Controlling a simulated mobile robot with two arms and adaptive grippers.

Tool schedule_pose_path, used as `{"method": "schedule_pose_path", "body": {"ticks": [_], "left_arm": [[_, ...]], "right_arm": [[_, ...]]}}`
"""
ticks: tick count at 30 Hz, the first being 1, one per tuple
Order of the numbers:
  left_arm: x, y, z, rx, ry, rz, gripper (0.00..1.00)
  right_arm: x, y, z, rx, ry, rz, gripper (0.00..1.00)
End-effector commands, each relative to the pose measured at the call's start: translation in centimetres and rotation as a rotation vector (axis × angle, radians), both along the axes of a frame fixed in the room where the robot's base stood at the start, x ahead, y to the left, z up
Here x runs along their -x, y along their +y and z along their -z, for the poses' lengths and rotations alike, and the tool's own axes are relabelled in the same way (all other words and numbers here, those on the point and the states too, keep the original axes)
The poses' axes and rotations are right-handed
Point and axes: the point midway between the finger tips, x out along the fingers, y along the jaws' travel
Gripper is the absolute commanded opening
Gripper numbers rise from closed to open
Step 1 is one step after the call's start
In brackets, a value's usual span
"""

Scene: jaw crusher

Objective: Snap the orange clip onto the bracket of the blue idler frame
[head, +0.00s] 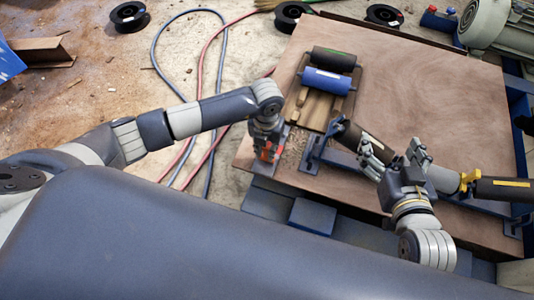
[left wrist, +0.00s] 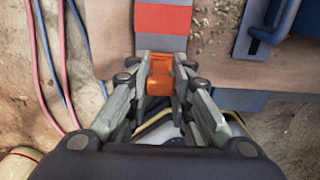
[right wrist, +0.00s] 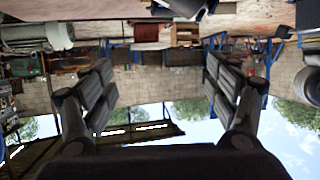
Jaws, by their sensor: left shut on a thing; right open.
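My left gripper (head: 268,152) is shut on the orange clip, low at the wooden table's front left edge. In the left wrist view the clip (left wrist: 160,76) sits between the fingertips (left wrist: 160,68), in front of a red and grey strip. The blue idler frame (head: 344,158) runs along the table's front edge, right of the left gripper, and carries black rollers. Its blue foot also shows at the upper right of the left wrist view (left wrist: 262,34).
A wooden cradle (head: 317,108) holds a blue roller (head: 327,81) and a black roller (head: 333,59) behind the frame. The table (head: 430,95) is bare at the middle and right. A grey motor (head: 485,22) stands at the back right. Hoses (head: 160,60) lie on the floor at left.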

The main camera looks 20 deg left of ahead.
Motion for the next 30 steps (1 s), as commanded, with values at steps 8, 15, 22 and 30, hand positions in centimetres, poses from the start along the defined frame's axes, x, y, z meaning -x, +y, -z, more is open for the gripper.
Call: {"method": "schedule_pose_path", "body": {"ticks": [8,15,22,30], "left_arm": [[0.0,0.0,-0.3,0.0,0.0,0.0,0.0],[0.0,0.0,-0.5,0.0,0.0,0.0,0.0],[0.0,0.0,-0.7,0.0,0.0,0.0,0.0],[0.0,0.0,-0.9,0.0,0.0,0.0,0.0]], "right_arm": [[0.5,-0.3,0.8,0.011,0.048,0.003,0.81],[1.0,-0.5,1.6,0.022,0.09,0.007,0.81],[1.5,-0.7,2.3,0.032,0.133,0.009,0.81],[2.1,-1.0,3.1,0.043,0.181,0.012,0.81]]}}
